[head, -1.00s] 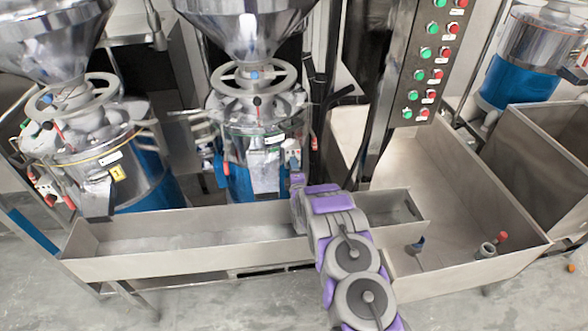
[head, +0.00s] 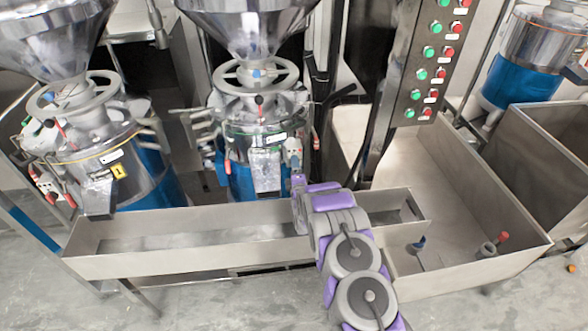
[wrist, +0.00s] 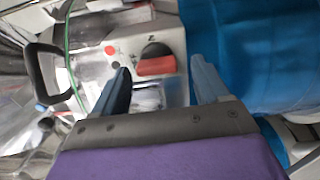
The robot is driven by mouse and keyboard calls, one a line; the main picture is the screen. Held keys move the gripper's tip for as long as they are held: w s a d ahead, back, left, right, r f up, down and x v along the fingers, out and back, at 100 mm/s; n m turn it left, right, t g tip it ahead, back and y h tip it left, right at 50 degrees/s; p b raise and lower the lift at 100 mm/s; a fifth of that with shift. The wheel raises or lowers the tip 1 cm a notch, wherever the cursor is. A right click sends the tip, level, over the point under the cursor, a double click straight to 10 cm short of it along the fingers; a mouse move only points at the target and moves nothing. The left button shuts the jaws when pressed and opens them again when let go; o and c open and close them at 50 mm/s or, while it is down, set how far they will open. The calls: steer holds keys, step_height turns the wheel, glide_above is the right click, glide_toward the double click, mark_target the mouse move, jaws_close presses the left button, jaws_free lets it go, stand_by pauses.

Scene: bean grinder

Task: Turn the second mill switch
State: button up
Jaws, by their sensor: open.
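The second mill (head: 256,130) stands in the middle of the head view, with a steel hopper, a handwheel and a blue lower body. Its switch (wrist: 156,60), a red and black rotary knob on a pale plate, shows in the wrist view. My gripper (wrist: 162,80) is open there, one finger to the left of the knob and one to the right, with nothing held. The knob appears in the gap between the fingertips; I cannot tell whether they touch it. In the head view my arm hides most of the gripper near the mill's right side.
A long steel trough (head: 180,261) runs in front of the mills, under my arm. A panel of green and red buttons (head: 432,60) stands to the right. Another mill (head: 80,140) is at the left. A large steel bin (head: 480,205) is at the right.

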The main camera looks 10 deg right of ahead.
steer(key=s+p, duration=0.2)
steer(key=s, duration=1.4)
steer(key=shift+s+a+p, duration=0.15)
steer(key=shift+s+p, duration=0.25)
step_height(320, 180, up, 7)
steer(key=w+d+m+g, duration=0.1)
steer(key=w+m+g, duration=0.1)
steer(key=m+g, duration=0.2)
steer(key=s+r+m+g, duration=0.5)
steer(key=s+r, duration=0.3)
steer(key=r, duration=0.1)
steer(key=s+r+m+g, duration=0.3)
steer(key=s+r, duration=0.2)
steer(key=s, duration=0.9)
steer(key=s+r+m+g, duration=0.3)
steer(key=s+r+g, duration=0.1)
steer(key=s, duration=1)
steer(key=s+r+m+g, duration=0.3)
steer(key=s+r, duration=0.3)
steer(key=s, duration=0.8)
steer(key=shift+s+r+g, duration=0.15)
steer(key=shift+s+g, duration=0.2)
steer(key=shift+g, duration=0.05)
steer(key=shift+a, duration=0.1)
